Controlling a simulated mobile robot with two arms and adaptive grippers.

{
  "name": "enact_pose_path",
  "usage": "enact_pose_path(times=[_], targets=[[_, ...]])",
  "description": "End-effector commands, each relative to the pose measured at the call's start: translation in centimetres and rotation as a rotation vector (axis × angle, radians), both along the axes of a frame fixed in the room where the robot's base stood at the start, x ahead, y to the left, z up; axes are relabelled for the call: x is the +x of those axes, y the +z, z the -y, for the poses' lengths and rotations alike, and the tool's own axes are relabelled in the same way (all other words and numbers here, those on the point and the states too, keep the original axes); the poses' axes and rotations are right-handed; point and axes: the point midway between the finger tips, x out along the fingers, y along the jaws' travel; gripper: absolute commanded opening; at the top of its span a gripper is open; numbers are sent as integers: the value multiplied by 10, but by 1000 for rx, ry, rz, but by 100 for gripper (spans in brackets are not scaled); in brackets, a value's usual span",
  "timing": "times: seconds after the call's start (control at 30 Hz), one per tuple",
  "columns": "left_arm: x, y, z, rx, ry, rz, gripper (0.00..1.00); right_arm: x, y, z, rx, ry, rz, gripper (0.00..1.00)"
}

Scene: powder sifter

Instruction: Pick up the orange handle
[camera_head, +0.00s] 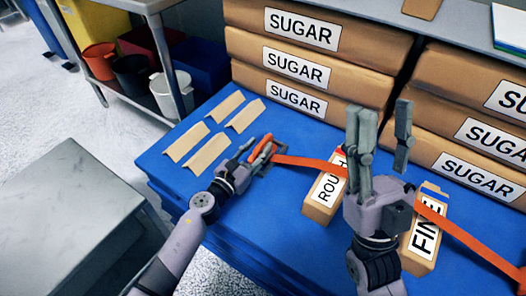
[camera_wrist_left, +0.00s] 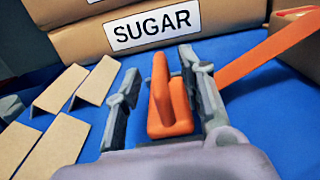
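The orange handle (camera_head: 265,146) is a looped grip at the left end of a flat orange strap (camera_head: 308,161), low over the blue surface. My left gripper (camera_head: 256,153) is at the handle. In the left wrist view, the handle (camera_wrist_left: 170,105) stands between the two spread fingers of my left gripper (camera_wrist_left: 158,66). Blue shows between the left finger and the handle; the right finger is close to it, and I cannot tell whether they touch. My right gripper (camera_head: 382,125) is open and empty, fingers pointing up, in front of the strap and boxes.
A ROUGH box (camera_head: 320,205) and a FINE box (camera_head: 421,250) stand on the blue table (camera_head: 285,222). Folded cardboard pieces (camera_head: 208,155) lie left of the handle. Stacked SUGAR packages (camera_head: 350,48) block the back. A grey metal table (camera_head: 65,215) is at left.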

Motion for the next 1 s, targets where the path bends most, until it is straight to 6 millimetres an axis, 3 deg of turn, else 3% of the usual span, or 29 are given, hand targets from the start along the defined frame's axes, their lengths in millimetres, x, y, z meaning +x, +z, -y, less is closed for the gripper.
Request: enact_pose_path(times=[0.13,0.4,0.93,1.0], targets=[[13,-1,8,0,0,0,36,-11,4,2,21,5,66,40],[14,-1,9,1,0,-1,36,-13,5,2,23,5,73,40],[14,-1,9,1,0,-1,0,-13,5,3,22,4,72,40],[14,-1,9,1,0,-1,0,-13,5,3,22,4,72,40]])
